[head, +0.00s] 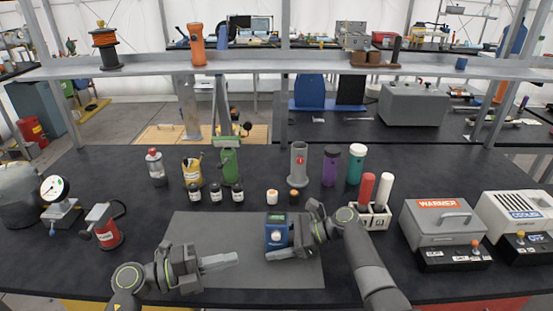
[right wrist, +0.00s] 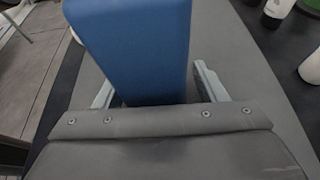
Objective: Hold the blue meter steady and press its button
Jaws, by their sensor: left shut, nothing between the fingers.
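The blue meter (head: 277,241) stands upright on the grey mat, with a pale round dial or knob on its front and a dark top. I cannot make out its button for certain. My right gripper (head: 285,236) reaches in from the right, with one finger in front of the meter and one behind. In the right wrist view the meter's plain blue side (right wrist: 140,45) stands between the two fingers, with a small gap showing beside the right finger; that gripper looks open. My left gripper (head: 236,258) is shut and empty above the mat, left of the meter.
The grey mat (head: 190,228) is clear behind my left gripper. Small jars (head: 215,193), a green tool and several bottles stand behind it. A rack with red and white handles (head: 372,215) and a grey warmer (head: 437,222) are at the right. A gauge (head: 55,188) stands left.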

